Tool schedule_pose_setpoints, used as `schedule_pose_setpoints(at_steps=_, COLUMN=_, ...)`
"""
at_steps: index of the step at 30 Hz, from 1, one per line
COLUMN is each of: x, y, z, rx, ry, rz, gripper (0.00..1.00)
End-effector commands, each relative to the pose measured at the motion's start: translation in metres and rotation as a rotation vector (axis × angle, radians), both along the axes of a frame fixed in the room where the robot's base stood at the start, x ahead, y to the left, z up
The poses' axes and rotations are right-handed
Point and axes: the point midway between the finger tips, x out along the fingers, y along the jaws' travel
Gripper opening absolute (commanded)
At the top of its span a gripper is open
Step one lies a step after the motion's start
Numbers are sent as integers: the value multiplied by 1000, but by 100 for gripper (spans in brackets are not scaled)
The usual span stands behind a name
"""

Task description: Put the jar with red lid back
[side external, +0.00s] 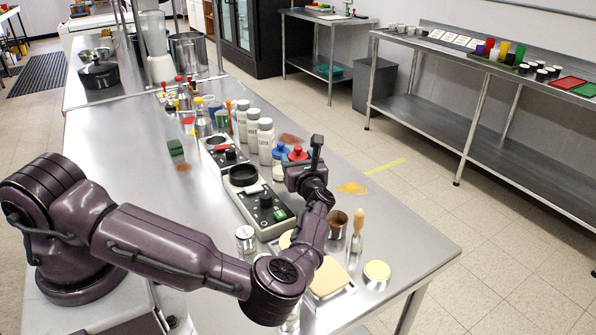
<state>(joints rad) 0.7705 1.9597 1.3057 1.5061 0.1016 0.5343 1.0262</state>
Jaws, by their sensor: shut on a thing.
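The jar with red lid (297,153) shows only its lid and a little below it, just behind my gripper. My gripper (300,173) is over the middle of the steel counter, and its hand hides the fingers and most of the jar. It is shut on the jar, as far as the view shows. I cannot tell whether the jar's base touches the counter. A jar with blue lid (280,153) stands immediately left of the red lid.
White bottles (265,140) stand in a row left of the jars. A black-and-grey appliance (262,208) sits left of my gripper. A brown cup (337,224), a wooden-handled brush (356,225) and a yellow-topped jar (377,272) are nearer. The counter's right side is mostly clear.

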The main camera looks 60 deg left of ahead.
Motion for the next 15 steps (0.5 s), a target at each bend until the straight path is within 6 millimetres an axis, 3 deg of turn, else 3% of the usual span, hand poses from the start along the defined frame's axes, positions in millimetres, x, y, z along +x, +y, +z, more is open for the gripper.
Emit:
schedule_pose_setpoints(at_steps=6, x=0, y=1, z=-28, rx=4, ry=2, rz=0, gripper=22)
schedule_pose_setpoints(at_steps=15, x=0, y=0, z=-30, rx=2, ry=-1, rz=1, gripper=22)
